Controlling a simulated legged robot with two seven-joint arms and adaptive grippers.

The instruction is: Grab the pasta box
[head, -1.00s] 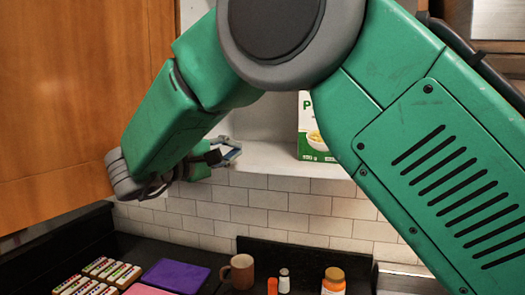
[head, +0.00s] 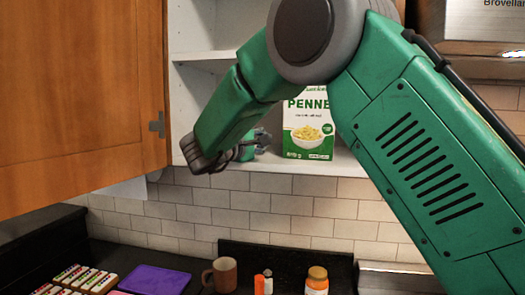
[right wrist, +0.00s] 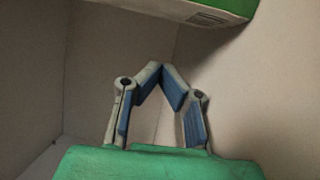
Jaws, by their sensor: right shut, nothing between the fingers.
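The pasta box (head: 308,128), green and white with "PENNE" on it, stands upright on the lower shelf of the open cabinet. My right arm crosses in front of the cabinet, partly covering the box's top. My right gripper (head: 258,142) is just left of the box, over the shelf, partly hidden behind my wrist. In the right wrist view the right gripper (right wrist: 166,82) is shut and empty, its blue-padded fingers meeting at the tips. A green and white edge of the box (right wrist: 205,10) shows above the fingers there, apart from them. My left gripper is out of view.
An open wooden cabinet door (head: 80,100) stands at the left. The cabinet shelf (head: 335,160) is bare around the box where visible. Below, a brown mug (head: 221,274), an orange-lidded jar (head: 317,280) and a purple board (head: 155,280) sit on the dark counter.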

